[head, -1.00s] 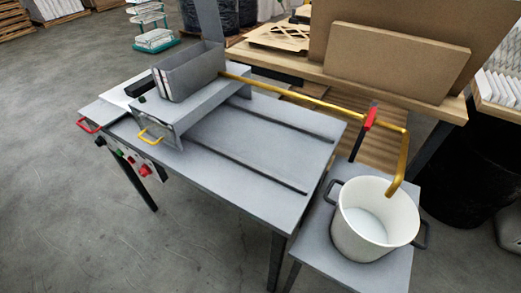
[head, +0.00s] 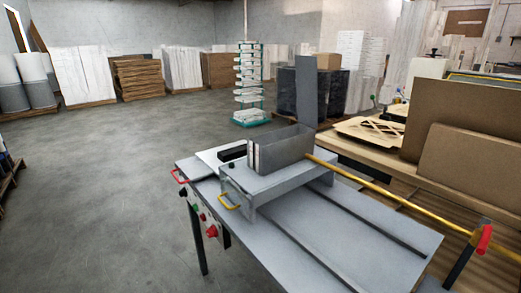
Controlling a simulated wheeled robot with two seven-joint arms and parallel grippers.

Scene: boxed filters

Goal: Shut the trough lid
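The grey trough (head: 284,149) sits on a raised grey block on the metal table, with its top open. Pale upright strips show at its left end. A tall flat grey panel (head: 306,92) stands upright at the trough's far right end and looks like its lid, swung up. Whether it joins the trough by a hinge is too small to tell. Neither of my grippers is in view.
The block carries a yellow handle (head: 229,203); a red handle (head: 180,177) is on the table (head: 340,256). A yellow pipe (head: 390,196) runs right to a red grip (head: 484,239). Brown boards (head: 465,125) stand behind. Open floor (head: 100,215) lies left.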

